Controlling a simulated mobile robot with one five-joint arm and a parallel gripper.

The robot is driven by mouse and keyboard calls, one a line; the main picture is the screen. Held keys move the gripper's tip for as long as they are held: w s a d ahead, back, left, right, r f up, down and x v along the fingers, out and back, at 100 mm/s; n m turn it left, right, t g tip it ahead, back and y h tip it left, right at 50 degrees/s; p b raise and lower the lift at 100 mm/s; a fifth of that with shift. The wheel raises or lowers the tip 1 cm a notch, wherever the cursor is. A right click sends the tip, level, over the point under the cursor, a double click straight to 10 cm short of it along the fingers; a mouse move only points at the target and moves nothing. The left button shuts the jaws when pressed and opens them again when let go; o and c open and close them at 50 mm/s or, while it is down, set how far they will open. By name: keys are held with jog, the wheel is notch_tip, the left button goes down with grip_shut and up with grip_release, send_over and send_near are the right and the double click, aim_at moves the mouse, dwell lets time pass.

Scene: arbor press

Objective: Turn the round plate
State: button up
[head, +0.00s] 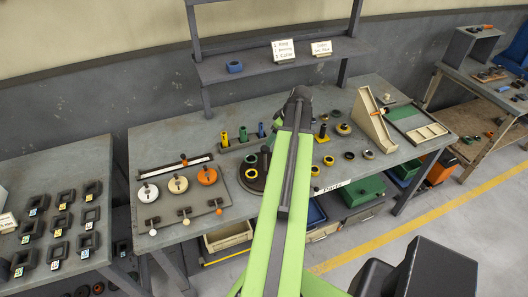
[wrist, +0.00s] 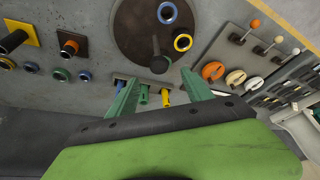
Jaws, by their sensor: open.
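The round plate (wrist: 135,32) is a dark brown disc flat on the grey bench, cut off by the top edge of the wrist view. A dark upright peg (wrist: 157,52) stands near its near rim. A blue ring (wrist: 167,12) and a yellow ring (wrist: 182,42) lie on its right side. In the head view the plate (head: 248,181) is mostly hidden behind my arm. My gripper (wrist: 158,77) is open, its two green fingers spread and apart from the plate's near side in the wrist view. I see nothing held between them.
A rack with blue, green and yellow pegs (head: 243,136) shows between my fingers in the wrist view. A board with discs and knobs (head: 178,194) lies left of my arm in the head view. Square-based pegs (head: 322,133) and a tilted beige stand (head: 374,121) are to the right.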

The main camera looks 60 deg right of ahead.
aim_at(265, 160)
jog(key=b+x, duration=1)
jog(key=x, duration=0.1)
jog(key=b+x, duration=0.5)
jog(key=shift+s+d+f+b, duration=0.15)
jog(key=shift+d+f+b, duration=0.05)
jog(key=shift+f+b, duration=0.25)
jog(key=shift+w+f, duration=0.25)
jog(key=shift+f, duration=0.05)
jog(key=shift+r, duration=0.1)
grip_shut()
